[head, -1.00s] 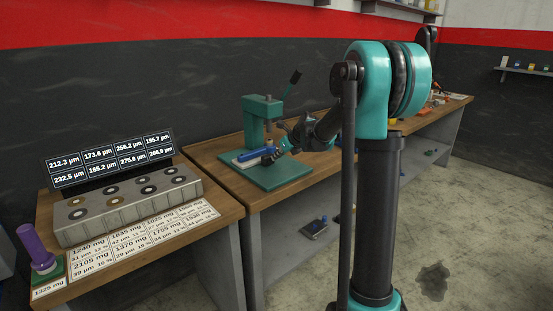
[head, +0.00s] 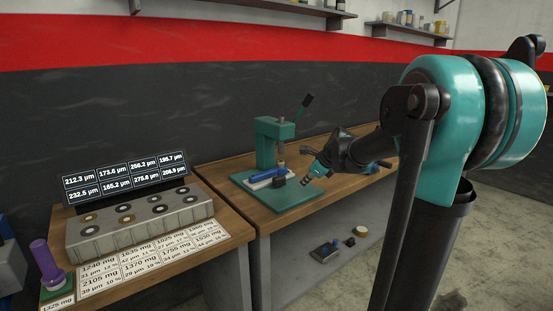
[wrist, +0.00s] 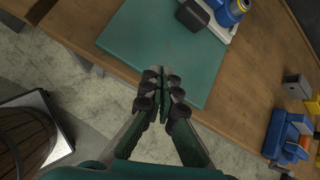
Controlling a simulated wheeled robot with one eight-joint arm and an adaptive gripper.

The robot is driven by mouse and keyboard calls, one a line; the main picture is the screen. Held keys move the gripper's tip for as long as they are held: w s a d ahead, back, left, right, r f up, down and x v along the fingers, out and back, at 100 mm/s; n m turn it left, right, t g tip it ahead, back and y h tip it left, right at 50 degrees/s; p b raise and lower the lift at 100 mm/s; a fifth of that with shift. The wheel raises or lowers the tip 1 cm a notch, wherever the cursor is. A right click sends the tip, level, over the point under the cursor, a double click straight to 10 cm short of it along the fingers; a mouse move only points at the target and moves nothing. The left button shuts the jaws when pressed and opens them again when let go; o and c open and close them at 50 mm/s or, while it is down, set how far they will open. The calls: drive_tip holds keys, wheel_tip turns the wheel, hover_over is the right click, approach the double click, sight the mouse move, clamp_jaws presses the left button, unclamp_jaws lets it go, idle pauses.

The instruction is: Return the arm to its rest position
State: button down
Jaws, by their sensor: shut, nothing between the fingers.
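My gripper (head: 309,178) is at the end of my teal and black arm, near the front right of the teal press base in the head view. In the wrist view its fingers (wrist: 160,90) are together with nothing between them, above the edge of the teal base plate (wrist: 150,45). The arm is bent, with its raised teal elbow joint large on the right of the head view.
A teal press (head: 275,140) stands on the wooden bench (head: 345,187) with a blue part (head: 267,175) on its base. A grey block with several holes (head: 140,225) and a purple-handled tool (head: 46,260) are on the left bench. The floor (head: 495,225) at right is clear.

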drive_tip(key=s+d+f+n+h, duration=0.1)
drive_tip(key=s+d+f+n, duration=0.1)
drive_tip(key=s+f+n, duration=0.4)
drive_tip(key=s+d+f+n+g+h, duration=0.1)
drive_tip(key=s+d+f+n+h, duration=0.1)
drive_tip(key=s+f+n, duration=0.4)
drive_tip(key=s+d+f+n+g+h, duration=0.1)
drive_tip(key=s+d+f+n, duration=0.1)
drive_tip(key=s+f+n, duration=0.5)
drive_tip(key=s+n, duration=0.5)
drive_tip(key=s, duration=0.6)
drive_tip(key=shift+d, duration=0.15)
